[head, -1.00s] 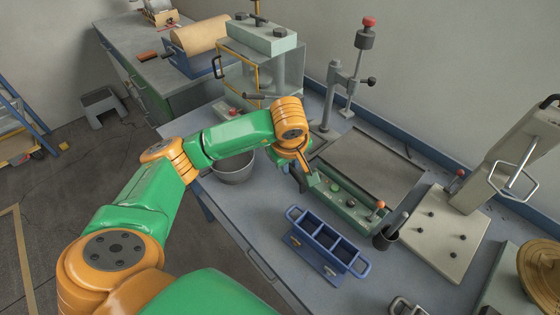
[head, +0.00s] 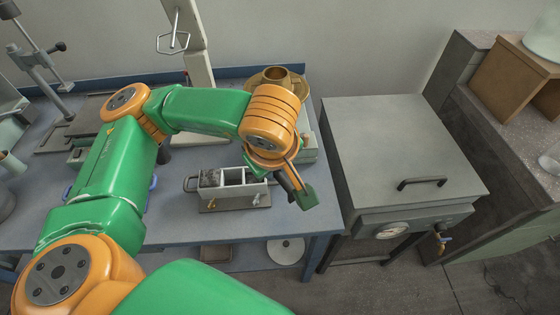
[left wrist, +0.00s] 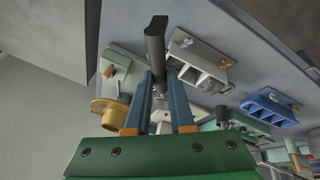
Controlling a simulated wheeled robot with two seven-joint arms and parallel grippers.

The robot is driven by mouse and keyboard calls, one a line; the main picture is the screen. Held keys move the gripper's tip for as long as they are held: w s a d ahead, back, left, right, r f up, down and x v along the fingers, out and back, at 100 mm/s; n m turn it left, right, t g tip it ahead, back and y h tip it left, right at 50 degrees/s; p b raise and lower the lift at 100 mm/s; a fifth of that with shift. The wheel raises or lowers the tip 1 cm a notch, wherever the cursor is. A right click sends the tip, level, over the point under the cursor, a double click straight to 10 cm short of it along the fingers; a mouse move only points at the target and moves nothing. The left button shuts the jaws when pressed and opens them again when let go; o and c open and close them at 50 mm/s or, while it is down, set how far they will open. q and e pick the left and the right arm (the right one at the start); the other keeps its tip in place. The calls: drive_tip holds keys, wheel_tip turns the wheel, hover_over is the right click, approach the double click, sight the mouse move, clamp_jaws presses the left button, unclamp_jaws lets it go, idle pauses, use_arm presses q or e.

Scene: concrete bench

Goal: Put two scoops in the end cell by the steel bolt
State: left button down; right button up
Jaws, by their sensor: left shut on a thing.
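A pale grey steel mould (head: 232,194) with a row of cells stands on the bench. My left gripper (head: 287,184) is just right of the mould, above the bench, shut on a dark-handled tool. In the left wrist view its dark handle (left wrist: 157,42) sticks out past the fingers (left wrist: 158,95); its scoop end is not clear. The mould (left wrist: 198,66) shows beyond. My right gripper is not in view.
A blue mould (left wrist: 270,108) lies farther along the bench, mostly behind my arm in the head view. A grey lidded box (head: 400,150) with a handle stands right of the bench edge.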

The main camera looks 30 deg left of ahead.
use_arm(q)
drive_tip(key=shift+r+p, duration=0.15)
drive_tip(key=shift+p, duration=0.2)
drive_tip(key=w+a+g+h+p, duration=0.1)
drive_tip(key=a+h, duration=0.1)
drive_tip(key=h, duration=0.1)
drive_tip(key=w+a+r+g+h+p, duration=0.1)
drive_tip(key=a+g+h, duration=0.1)
drive_tip(key=h, duration=0.1)
drive_tip(key=w+a+n+g+h+p, duration=0.1)
drive_tip(key=w+a+g+h, duration=0.1)
drive_tip(key=a+h, duration=0.1)
drive_tip(key=shift+a+r+p, duration=0.1)
drive_tip(key=shift+r+p, duration=0.05)
drive_tip(key=shift+p, duration=0.2)
drive_tip(key=shift+a+r+h, duration=0.1)
drive_tip(key=shift+a+h, duration=0.25)
drive_tip(key=shift+h, duration=0.05)
drive_tip(key=shift+d, duration=0.1)
